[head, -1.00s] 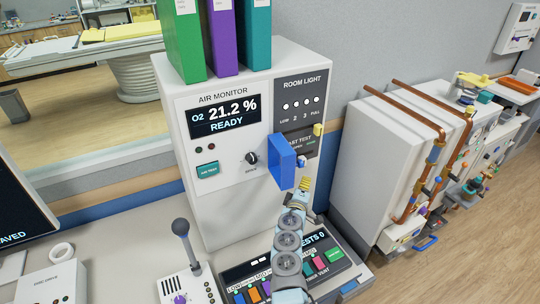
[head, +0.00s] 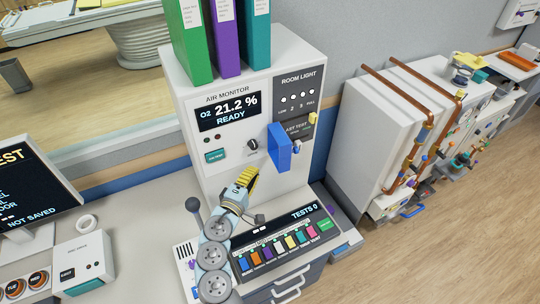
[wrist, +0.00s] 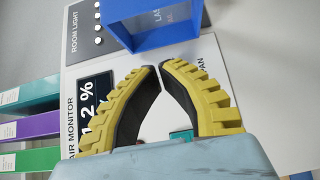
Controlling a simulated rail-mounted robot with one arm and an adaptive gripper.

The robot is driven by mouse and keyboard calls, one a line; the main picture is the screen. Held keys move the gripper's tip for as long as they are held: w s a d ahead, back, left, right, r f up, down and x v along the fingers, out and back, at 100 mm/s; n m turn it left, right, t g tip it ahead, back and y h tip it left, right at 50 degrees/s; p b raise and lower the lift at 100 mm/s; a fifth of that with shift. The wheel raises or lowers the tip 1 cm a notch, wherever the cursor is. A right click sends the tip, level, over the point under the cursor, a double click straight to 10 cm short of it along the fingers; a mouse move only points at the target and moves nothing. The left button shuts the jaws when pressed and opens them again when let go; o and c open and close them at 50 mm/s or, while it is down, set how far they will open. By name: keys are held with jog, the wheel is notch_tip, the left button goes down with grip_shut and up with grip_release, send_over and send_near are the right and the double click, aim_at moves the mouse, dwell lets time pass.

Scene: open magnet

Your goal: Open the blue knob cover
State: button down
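The blue knob cover (head: 279,147) stands out from the front of the white air monitor (head: 216,170), at the right of the black dial. In the wrist view the blue cover (wrist: 166,35) is at the top, past my fingertips. My gripper (head: 250,173) is below and left of the cover in the head view, apart from it. In the wrist view its yellow, black-lined fingers (wrist: 160,66) converge, with their tips nearly together and nothing held. Whatever lies behind the cover is hidden in the head view.
A black dial (head: 253,144) is close above my gripper. Green, purple and teal binders (head: 222,38) stand on the monitor. A console with colored keys (head: 285,243) lies below. A monitor screen (head: 25,190) is at the left. White cabinets with copper pipes (head: 375,130) stand at the right.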

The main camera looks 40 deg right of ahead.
jog(key=p, duration=0.1)
send_over(276, 162)
jog(key=w+a, duration=0.1)
jog(key=a, duration=0.3)
jog(key=d, duration=0.1)
jog(key=s+d+p, duration=0.1)
jog(key=d, duration=0.1)
jog(key=shift+d, duration=0.65)
jog(key=shift+a, duration=0.1)
